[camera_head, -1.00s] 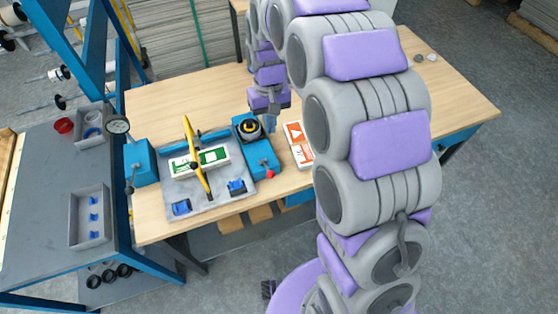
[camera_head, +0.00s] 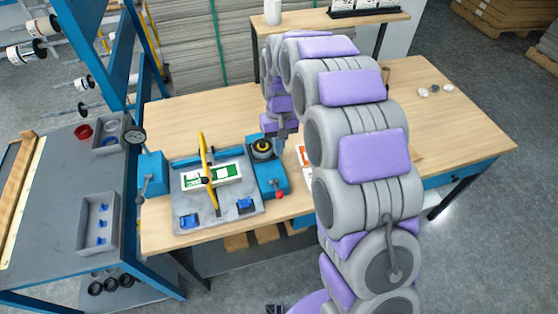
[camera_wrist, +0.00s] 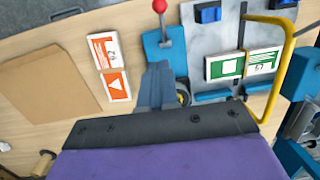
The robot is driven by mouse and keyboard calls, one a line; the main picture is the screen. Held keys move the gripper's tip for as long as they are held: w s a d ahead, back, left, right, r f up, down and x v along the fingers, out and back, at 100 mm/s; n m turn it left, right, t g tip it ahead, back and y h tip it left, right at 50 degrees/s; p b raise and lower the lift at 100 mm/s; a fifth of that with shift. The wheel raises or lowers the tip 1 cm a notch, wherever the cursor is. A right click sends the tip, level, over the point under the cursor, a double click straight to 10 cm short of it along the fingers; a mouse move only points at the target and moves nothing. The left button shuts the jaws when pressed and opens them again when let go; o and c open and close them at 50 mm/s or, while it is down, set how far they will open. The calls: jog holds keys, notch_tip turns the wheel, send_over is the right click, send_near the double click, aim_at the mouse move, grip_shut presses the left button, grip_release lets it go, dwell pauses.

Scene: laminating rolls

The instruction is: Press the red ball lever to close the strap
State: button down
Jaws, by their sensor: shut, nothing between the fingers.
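The red ball lever (camera_head: 279,195) sits at the front end of a blue block (camera_head: 271,178) on the right side of a grey fixture plate (camera_head: 220,209). In the wrist view the red ball (camera_wrist: 159,6) is at the top, on a short stem. A yellow strap (camera_head: 207,172) stands raised across a green and white card (camera_head: 211,176). My gripper (camera_wrist: 156,80) is shut and empty; its fingers lie over the rear part of the blue block, apart from the ball. In the head view my gripper (camera_head: 280,142) is behind the block, partly hidden.
Orange and white cards (camera_wrist: 109,66) lie beside the fixture, near a brown sheet (camera_wrist: 50,85). A black round knob (camera_head: 262,149) tops the blue block. A grey side table with bins (camera_head: 97,222) stands at left. The wooden table's back left (camera_head: 190,115) is clear.

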jog(key=b, duration=0.2)
send_over(277, 188)
jog(key=w, duration=0.2)
notch_tip(277, 188, down, 10)
jog(key=r, duration=0.1)
jog(key=shift+s+d+f+b, duration=0.2)
jog(key=shift+s+f, duration=0.3)
jog(key=shift+s, duration=0.1)
jog(key=shift+s+d+f+b, duration=0.15)
jog(key=shift+s+f+b, duration=0.05)
jog(key=shift+s+f, duration=0.35)
jog(key=shift+s, duration=0.1)
